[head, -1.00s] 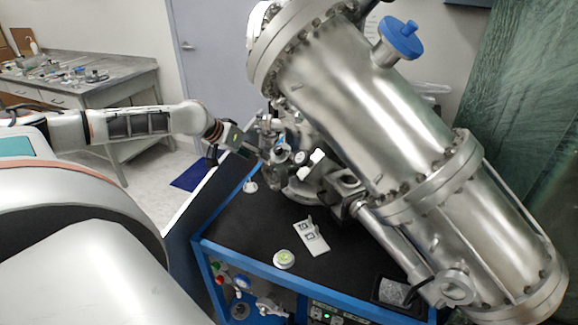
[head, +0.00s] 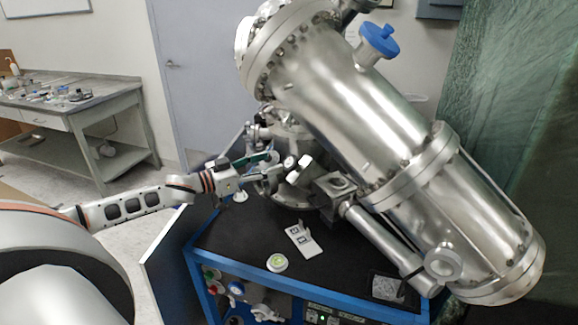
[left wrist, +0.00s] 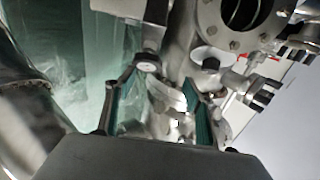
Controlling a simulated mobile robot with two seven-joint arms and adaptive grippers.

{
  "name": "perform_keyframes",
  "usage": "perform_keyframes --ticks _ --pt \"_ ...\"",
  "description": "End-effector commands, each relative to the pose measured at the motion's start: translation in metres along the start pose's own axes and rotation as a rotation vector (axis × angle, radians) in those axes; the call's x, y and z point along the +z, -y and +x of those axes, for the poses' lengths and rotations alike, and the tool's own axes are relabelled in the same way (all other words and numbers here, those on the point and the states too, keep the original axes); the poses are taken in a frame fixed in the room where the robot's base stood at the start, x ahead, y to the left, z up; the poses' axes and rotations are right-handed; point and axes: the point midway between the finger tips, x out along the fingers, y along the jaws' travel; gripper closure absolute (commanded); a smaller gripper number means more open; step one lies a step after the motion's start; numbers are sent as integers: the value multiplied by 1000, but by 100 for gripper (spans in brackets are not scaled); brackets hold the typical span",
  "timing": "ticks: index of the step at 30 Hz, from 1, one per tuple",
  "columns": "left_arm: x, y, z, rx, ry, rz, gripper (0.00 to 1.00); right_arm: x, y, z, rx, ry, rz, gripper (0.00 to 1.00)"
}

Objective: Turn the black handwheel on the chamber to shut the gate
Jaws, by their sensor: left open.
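The large silver chamber (head: 345,100) stands tilted across the head view, with smaller metal fittings at its lower left. My left gripper (head: 277,166) is among or in front of these fittings, its teal-lined fingers apart. In the left wrist view my left gripper (left wrist: 165,78) is open, with a metal fitting (left wrist: 168,97) showing between or beyond the fingers. I cannot tell whether they touch it. I cannot clearly make out the black handwheel; the gripper and fittings may hide it. My right gripper is not in view.
The chamber is over a black-topped cart (head: 235,232) with a blue frame. A white plate (head: 303,239) and a round green-and-white gauge (head: 277,262) are on its top. A blue knob (head: 378,40) is high on the chamber. A workbench (head: 75,108) stands at left.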

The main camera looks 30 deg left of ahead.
Motion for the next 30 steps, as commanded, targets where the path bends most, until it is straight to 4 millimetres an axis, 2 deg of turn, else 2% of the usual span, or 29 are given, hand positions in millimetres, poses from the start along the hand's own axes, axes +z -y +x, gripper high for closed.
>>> perform_keyframes --ticks 4,11,24,30 --pt "6 -16 -2 59 -16 23 46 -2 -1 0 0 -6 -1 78" --pt "6 -21 5 76 -20 31 46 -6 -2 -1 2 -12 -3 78" --pt "4 -25 55 75 -21 32 46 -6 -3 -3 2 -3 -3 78" --pt "5 -26 71 75 -20 31 46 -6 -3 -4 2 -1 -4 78"
